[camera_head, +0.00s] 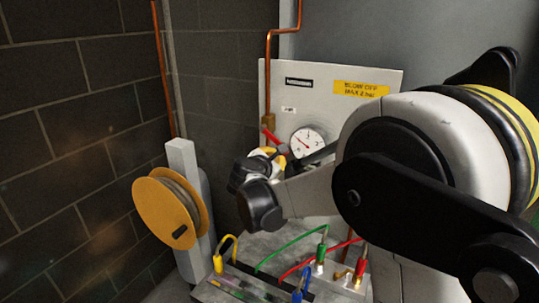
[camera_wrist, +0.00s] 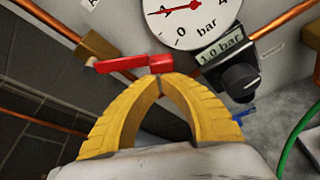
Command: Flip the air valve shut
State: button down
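The air valve is a brass body (camera_wrist: 97,48) on a copper pipe, with a red lever (camera_wrist: 118,66). In the wrist view the lever reaches right from the brass body, and its free end lies just beyond my fingertips. In the head view the red lever (camera_head: 270,136) slopes down to the right from the brass body (camera_head: 268,122), left of the gauge. My gripper (camera_wrist: 160,84) has yellow fingers whose tips meet, with nothing seen between them. The tips are right at the lever's free end; I cannot tell whether they touch it.
A round gauge (camera_head: 307,142) sits on a pale panel (camera_head: 340,110) with a yellow sign (camera_head: 361,89). A "1.0 bar" display (camera_wrist: 221,48) and black knob (camera_wrist: 241,82) are close right of my fingers. Coloured hoses (camera_head: 290,250) are below; a yellow reel (camera_head: 165,212) stands left.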

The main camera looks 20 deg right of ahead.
jog(key=shift+s+d+r+n+g+h+p, duration=0.25)
jog(key=shift+s+d+r+n+p, duration=0.1)
jog(key=shift+r+n+p, duration=0.35)
jog(key=shift+s+d+r+n+g+h+p, duration=0.15)
jog(key=shift+s+d+r+n+g+p, duration=0.2)
jog(key=shift+r+n, duration=0.35)
jog(key=shift+s+d+r+n+g+h+p, duration=0.25)
jog(key=shift+r+n+p, duration=0.3)
jog(key=shift+r, duration=0.4)
jog(key=s+a+b, duration=0.1)
jog(key=s+a, duration=0.5)
jog(key=shift+s+a+f, duration=0.3)
jog(key=shift+s+a, duration=0.05)
jog(key=shift+s, duration=0.05)
